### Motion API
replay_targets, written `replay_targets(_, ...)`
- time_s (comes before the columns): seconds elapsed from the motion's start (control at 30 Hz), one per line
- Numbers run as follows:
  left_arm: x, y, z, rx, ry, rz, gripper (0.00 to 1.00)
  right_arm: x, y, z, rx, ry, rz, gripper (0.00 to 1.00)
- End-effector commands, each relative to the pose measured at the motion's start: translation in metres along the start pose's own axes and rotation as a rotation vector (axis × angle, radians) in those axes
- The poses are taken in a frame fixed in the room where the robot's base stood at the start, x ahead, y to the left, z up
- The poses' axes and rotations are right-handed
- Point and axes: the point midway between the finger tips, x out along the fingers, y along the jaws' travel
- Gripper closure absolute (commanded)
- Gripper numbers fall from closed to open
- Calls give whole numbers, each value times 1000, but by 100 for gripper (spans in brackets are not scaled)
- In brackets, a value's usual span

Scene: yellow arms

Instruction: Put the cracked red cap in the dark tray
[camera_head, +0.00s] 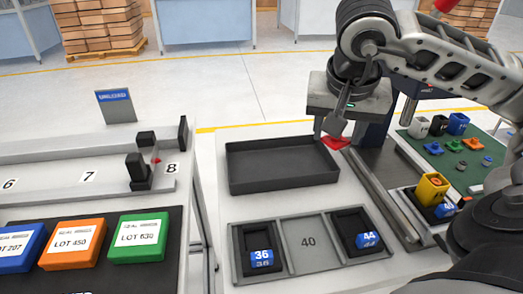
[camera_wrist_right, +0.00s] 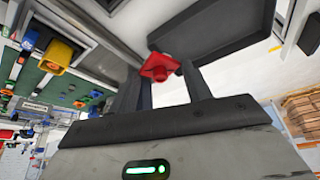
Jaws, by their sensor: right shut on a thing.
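The red cap (camera_head: 337,142) is between the fingertips of my right gripper (camera_head: 332,132), just off the right back corner of the dark tray (camera_head: 280,165). In the right wrist view the cap (camera_wrist_right: 160,67) sits between the two fingers of the gripper (camera_wrist_right: 163,80), with the tray (camera_wrist_right: 225,28) close beside it. The right gripper is shut on the cap. The tray is empty. A crack is too small to make out. My left gripper is not in view.
In front of the tray is a holder (camera_head: 308,243) with blue blocks marked 36 and 44 and an empty middle slot marked 40. To the right are a yellow bin (camera_head: 432,187) and a green mat (camera_head: 470,150) with several coloured parts. Lot boxes (camera_head: 140,237) stand left.

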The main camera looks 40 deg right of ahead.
Motion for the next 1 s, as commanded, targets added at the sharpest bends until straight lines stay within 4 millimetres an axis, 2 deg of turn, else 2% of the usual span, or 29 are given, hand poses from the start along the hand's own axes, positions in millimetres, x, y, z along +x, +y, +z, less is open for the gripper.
replay_targets(0.17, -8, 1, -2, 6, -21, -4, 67, 19, -30, -12, -3, -11, -5, 72)
replay_targets(0.37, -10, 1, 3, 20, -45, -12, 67, 51, -71, -29, -1, -9, -2, 72)
replay_targets(0.5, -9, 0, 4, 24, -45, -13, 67, 83, -88, -31, -2, -6, 2, 72)
replay_targets(0.6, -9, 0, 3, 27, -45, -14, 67, 98, -98, -32, -2, -5, 1, 72)
replay_targets(0.87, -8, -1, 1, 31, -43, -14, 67, 120, -111, -33, -1, -4, 1, 72)
replay_targets(1.0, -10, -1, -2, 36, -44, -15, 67, 140, -110, -25, -3, -6, 4, 72)
